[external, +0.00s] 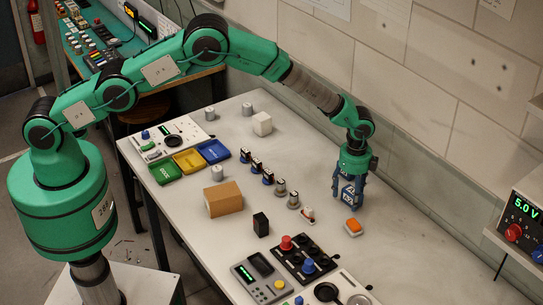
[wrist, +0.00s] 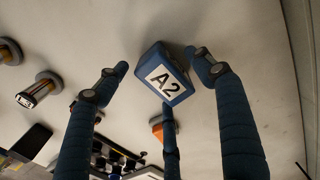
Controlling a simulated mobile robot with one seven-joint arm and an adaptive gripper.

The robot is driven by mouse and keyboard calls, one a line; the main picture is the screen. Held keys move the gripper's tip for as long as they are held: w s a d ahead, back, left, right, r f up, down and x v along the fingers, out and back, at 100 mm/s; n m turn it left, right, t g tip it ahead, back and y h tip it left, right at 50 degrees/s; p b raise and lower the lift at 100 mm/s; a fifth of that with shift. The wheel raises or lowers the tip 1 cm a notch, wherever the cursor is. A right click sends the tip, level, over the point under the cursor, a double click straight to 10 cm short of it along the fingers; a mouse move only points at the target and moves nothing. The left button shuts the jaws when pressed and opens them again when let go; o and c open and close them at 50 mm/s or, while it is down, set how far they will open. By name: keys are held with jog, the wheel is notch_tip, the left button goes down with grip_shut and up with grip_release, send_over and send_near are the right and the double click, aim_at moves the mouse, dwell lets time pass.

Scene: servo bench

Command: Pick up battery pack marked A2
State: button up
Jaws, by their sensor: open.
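The battery pack marked A2 (wrist: 164,76) is a blue block with a white label reading A2. In the wrist view it is at the upper middle, between the blue fingers of my gripper (wrist: 160,72). The fingers are spread, with visible gaps to the pack on the left and right; one finger shows below it. In the external view my gripper (external: 349,190) points down over the right part of the white bench, fingers low near the surface. There the pack is hard to separate from the blue fingers and is partly hidden.
Grey knobs (external: 293,200), a black block (external: 261,224), a tan box (external: 223,199) and a button panel (external: 303,259) stand to the left and front. The bench (external: 300,140) behind is clear up to the wall.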

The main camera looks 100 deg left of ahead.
aim_at(351, 193)
dwell(0.3)
jog(key=c, duration=1.4)
jog(key=shift+r, duration=5.05)
